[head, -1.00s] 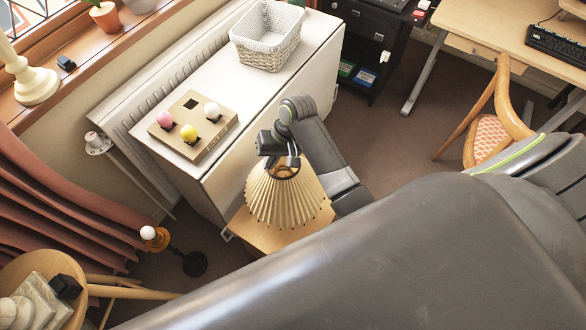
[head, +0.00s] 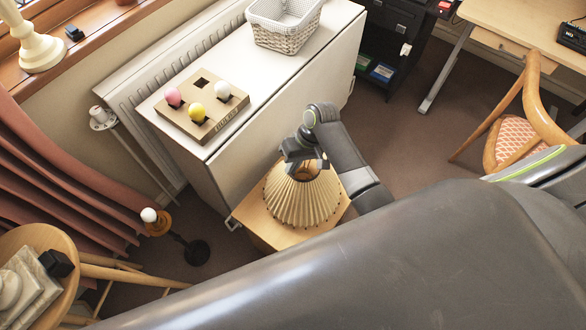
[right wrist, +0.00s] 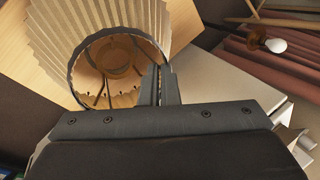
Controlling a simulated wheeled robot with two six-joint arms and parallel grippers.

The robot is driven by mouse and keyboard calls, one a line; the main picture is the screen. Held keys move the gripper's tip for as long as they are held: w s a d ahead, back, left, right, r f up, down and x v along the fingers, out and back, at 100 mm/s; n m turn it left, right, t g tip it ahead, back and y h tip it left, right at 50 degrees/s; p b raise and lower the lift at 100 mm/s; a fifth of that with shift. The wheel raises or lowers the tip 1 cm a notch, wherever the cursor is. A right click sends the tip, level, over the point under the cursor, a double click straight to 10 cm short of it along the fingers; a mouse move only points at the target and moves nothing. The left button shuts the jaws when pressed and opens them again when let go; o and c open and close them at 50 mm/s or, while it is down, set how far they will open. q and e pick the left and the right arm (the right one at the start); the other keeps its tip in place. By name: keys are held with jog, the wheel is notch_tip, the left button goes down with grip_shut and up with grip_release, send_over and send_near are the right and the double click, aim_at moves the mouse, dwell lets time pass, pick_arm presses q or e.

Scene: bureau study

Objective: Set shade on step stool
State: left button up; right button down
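The shade (head: 302,198) is a cream pleated cone, upright with its narrow open ring on top. It is over the light wooden step stool (head: 256,227), which stands beside the white cabinet. I cannot tell whether its lower rim touches the stool top. My right gripper (head: 306,166) is at the shade's top ring. In the right wrist view, the fingers (right wrist: 160,86) are closed on the rim of the shade (right wrist: 62,22), and wood shows through the ring. My left gripper is not in view.
A white cabinet (head: 245,150) bears a pegboard with coloured balls (head: 203,122) and a basket (head: 285,38). A lamp base with a bulb (head: 195,250) stands on the floor left of the stool. A round wooden table (head: 40,238) is at lower left, a chair (head: 515,140) at right.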

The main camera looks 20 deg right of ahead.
jog(key=shift+f, duration=1.2)
jog(key=c, duration=1.7)
grip_release()
jog(key=p+v, duration=0.1)
jog(key=v, duration=1.1)
